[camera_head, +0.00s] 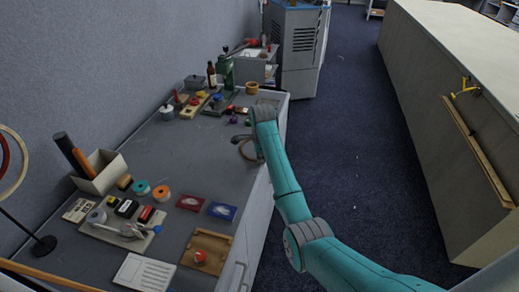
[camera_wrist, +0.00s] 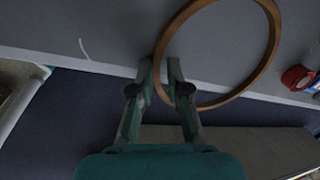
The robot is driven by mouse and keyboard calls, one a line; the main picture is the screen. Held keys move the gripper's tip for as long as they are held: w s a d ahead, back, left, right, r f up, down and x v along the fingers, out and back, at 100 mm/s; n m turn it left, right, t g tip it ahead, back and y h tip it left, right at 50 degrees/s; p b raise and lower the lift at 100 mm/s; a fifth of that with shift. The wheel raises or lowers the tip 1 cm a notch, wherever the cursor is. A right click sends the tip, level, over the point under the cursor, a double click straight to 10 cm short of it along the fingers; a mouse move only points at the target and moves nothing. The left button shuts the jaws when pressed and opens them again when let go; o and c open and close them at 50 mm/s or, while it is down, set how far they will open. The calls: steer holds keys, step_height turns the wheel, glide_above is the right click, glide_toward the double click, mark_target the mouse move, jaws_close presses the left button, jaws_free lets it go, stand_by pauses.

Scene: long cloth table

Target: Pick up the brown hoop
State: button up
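The brown hoop (camera_wrist: 272,50) is a thin wooden ring, large in the upper right of the wrist view, its top cut off by the frame edge. My gripper (camera_wrist: 160,66) has its fingers drawn close together, with the left side of the hoop's band between the tips. The right finger covers a little of the band.
The grey table (camera_head: 180,150) carries a holder with dark rods (camera_head: 98,170), tape rolls, cards and a tray (camera_head: 206,248). Bottles (camera_head: 227,72) and small pots stand at its far end. Another ring on a stand (camera_head: 42,245) is at far left. Blue floor is clear to the right.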

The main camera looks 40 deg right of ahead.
steer(key=shift+c, duration=0.2)
jaws_close()
step_height(320, 180, up, 10)
stand_by(0.6)
